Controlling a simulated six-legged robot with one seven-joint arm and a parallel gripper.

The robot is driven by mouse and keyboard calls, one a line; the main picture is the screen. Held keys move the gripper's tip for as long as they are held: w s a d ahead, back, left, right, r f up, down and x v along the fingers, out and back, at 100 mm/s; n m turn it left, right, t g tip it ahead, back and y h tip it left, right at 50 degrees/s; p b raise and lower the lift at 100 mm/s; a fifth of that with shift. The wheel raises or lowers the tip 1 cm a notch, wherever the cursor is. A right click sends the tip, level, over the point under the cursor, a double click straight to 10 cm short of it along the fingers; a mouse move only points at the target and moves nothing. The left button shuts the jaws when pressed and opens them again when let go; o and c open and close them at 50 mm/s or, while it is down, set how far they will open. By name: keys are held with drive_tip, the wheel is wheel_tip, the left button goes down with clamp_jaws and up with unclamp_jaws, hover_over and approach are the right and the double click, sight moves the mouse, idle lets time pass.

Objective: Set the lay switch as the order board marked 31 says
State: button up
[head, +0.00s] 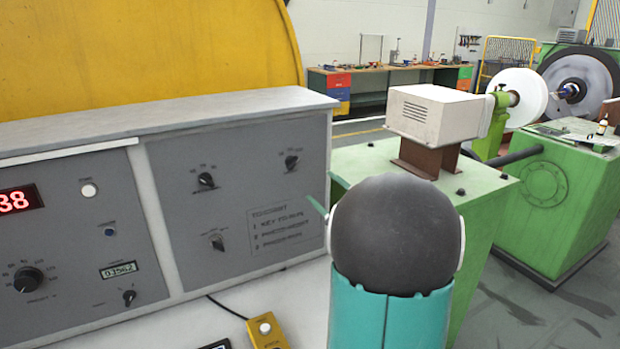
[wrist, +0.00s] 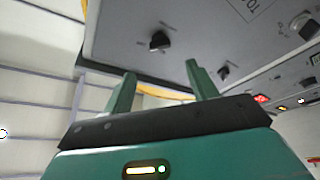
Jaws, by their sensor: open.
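The grey control panel (head: 262,215) at the left carries several black knobs; their labels are too small to read, so I cannot tell which is the lay switch. One knob (head: 291,162) is at the upper right, another (head: 206,181) at the upper middle, a third (head: 217,241) lower down. In the wrist view, which looks turned over, the upper-right knob (wrist: 159,41) lies ahead of and roughly between the fingertips, apart from them. My gripper (wrist: 160,83) is open and empty. My arm hides most of it in the head view. No board marked 31 is seen.
The left panel has a red display (head: 17,201), a large dial (head: 28,279) and a counter reading 03562 (head: 119,269). A yellow push-button box (head: 267,331) lies below. A green machine (head: 480,215) stands right of the panel. A workbench (head: 390,68) is behind.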

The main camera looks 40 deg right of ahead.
drive_tip(key=v, duration=0.3)
drive_tip(key=shift+s+f, duration=0.1)
drive_tip(key=shift+s, duration=0.25)
drive_tip(key=shift+w, duration=0.1)
drive_tip(key=w+a+r+m+g+h, duration=0.3)
drive_tip(key=w+a+m+h, duration=0.2)
drive_tip(key=w, duration=0.1)
drive_tip(key=a+f+m+g, duration=0.1)
drive_tip(key=a+m+g, duration=0.3)
drive_tip(key=a, duration=0.5)
drive_tip(key=s+a+f+g+y, duration=0.2)
drive_tip(key=s+a+f+g, duration=0.2)
drive_tip(key=s+a, duration=0.4)
drive_tip(key=s+a+f+g+y, duration=0.3)
drive_tip(key=s+a, duration=0.6)
drive_tip(key=a, duration=0.6)
drive_tip(key=shift+f+g, duration=0.45)
drive_tip(key=shift+g, duration=0.35)
